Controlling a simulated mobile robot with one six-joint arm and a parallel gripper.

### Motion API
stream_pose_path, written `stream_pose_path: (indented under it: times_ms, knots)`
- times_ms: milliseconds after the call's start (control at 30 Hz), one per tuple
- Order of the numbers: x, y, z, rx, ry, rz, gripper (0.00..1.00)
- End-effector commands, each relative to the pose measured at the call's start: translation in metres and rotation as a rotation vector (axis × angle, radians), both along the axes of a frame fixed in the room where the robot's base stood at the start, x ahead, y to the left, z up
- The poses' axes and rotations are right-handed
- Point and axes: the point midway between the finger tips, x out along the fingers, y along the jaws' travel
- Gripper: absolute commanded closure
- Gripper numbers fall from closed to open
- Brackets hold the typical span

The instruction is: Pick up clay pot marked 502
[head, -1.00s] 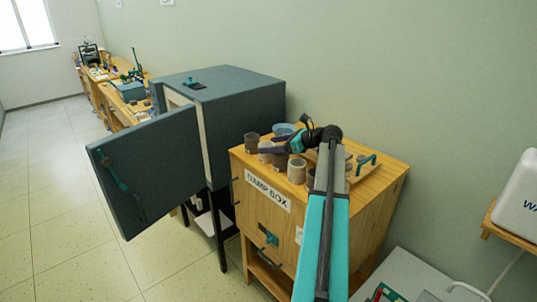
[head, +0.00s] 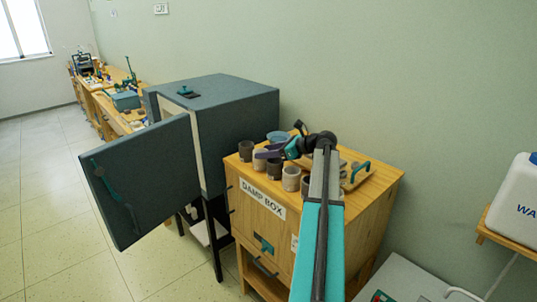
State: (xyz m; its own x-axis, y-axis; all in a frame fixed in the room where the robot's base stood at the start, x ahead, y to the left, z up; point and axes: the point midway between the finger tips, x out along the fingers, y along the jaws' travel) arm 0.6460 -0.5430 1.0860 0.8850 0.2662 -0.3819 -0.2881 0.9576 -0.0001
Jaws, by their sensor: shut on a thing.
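Several small clay pots stand on top of the wooden damp box. A dark pot (head: 245,151) is at the left, then a pale pot (head: 260,163), another dark pot (head: 274,170), a pale pot (head: 291,180) and a dark one partly behind my arm (head: 306,187). My gripper (head: 264,154) reaches in from the right, low over the row, with its dark fingers at the pale pot second from left. It is shut on a pot there, seemingly that pale one; the fingers hide part of it. No number 502 is readable on any pot.
The damp box (head: 375,185) also holds a blue bowl (head: 277,137) behind the pots and a board with a teal-handled tool (head: 357,172) at right. A blue-grey kiln-like cabinet (head: 235,105) stands left, its door (head: 140,185) wide open. A wall rises behind.

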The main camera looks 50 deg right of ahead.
Motion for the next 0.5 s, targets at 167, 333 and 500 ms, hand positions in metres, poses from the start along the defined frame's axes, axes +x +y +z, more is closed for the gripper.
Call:
stream_pose_path:
  times_ms: [167, 333, 500]
  knots:
    - [0.0, 0.0, 0.012, -0.001, -0.001, 0.0, 0.91]
    - [0.001, 0.0, 0.025, -0.002, -0.001, 0.002, 0.91]
    - [-0.003, 0.012, 0.029, -0.001, 0.001, 0.001, 0.91]
